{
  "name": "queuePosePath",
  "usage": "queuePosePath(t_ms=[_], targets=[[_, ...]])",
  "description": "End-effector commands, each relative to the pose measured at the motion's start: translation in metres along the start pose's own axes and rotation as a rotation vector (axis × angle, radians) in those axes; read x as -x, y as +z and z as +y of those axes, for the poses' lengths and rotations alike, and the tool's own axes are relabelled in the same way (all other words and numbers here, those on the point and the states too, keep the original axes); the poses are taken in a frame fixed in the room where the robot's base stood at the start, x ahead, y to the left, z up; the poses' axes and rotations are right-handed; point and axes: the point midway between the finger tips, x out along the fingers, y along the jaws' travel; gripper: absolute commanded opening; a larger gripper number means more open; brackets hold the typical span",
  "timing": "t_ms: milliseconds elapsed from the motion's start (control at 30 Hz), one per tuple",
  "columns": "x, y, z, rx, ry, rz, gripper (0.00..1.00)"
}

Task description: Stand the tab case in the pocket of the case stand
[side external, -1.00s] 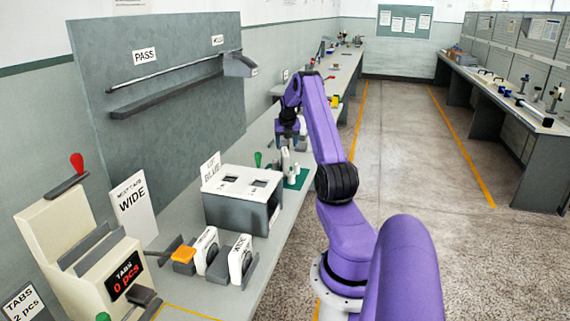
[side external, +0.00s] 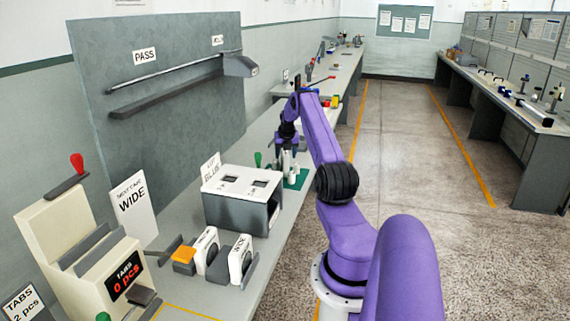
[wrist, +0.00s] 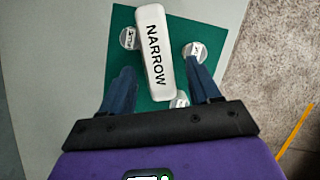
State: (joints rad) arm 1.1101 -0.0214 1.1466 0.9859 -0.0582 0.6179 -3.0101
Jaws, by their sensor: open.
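My gripper (side external: 287,152) is over the green mat (side external: 301,180) at the far end of the grey box. In the wrist view my gripper (wrist: 160,76) is open, with one finger on each side of a long white piece marked NARROW (wrist: 156,52). I cannot tell for sure which thing is the tab case or which holder is the case stand.
Round white-topped posts (wrist: 195,51) stand around the NARROW piece on the mat. A grey box with a white top (side external: 240,183) stands nearer the camera. A cream tab dispenser (side external: 80,245) reads 0 pcs. A grey board (side external: 165,85) rises at the left.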

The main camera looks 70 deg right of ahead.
Motion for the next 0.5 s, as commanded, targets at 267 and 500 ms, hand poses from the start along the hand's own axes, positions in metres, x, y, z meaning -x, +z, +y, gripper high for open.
queuePosePath(t_ms=[267, 500], targets=[[0.0001, -0.0003, 0.0002, 0.0, 0.0, 0.001, 0.0], [-0.0003, -0.0008, 0.0003, 0.0, 0.0, 0.002, 0.0]])
